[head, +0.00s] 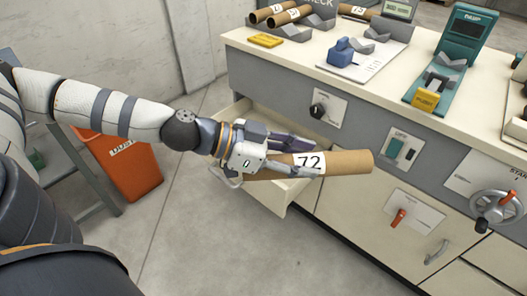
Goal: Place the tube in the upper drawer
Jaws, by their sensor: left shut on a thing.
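A brown cardboard tube (348,162) with a white label reading 72 is held in my left gripper (312,160). The gripper is shut around the tube's label end, and the tube's bare end sticks out to the right. The tube lies roughly level in front of the cabinet. A cream drawer (268,195) is pulled open at the cabinet's left end. My gripper and the tube overlap the drawer in the picture and hide much of its inside. I cannot tell the tube's height over the drawer. My right gripper is not in view.
The cabinet top (300,52) carries tubes on grey rests, a blue device (341,50) and a teal machine (463,38). The cabinet front has a black knob (318,110), a red lever (398,217) and a handwheel (493,205). An orange bin (130,170) stands left. Floor in front is clear.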

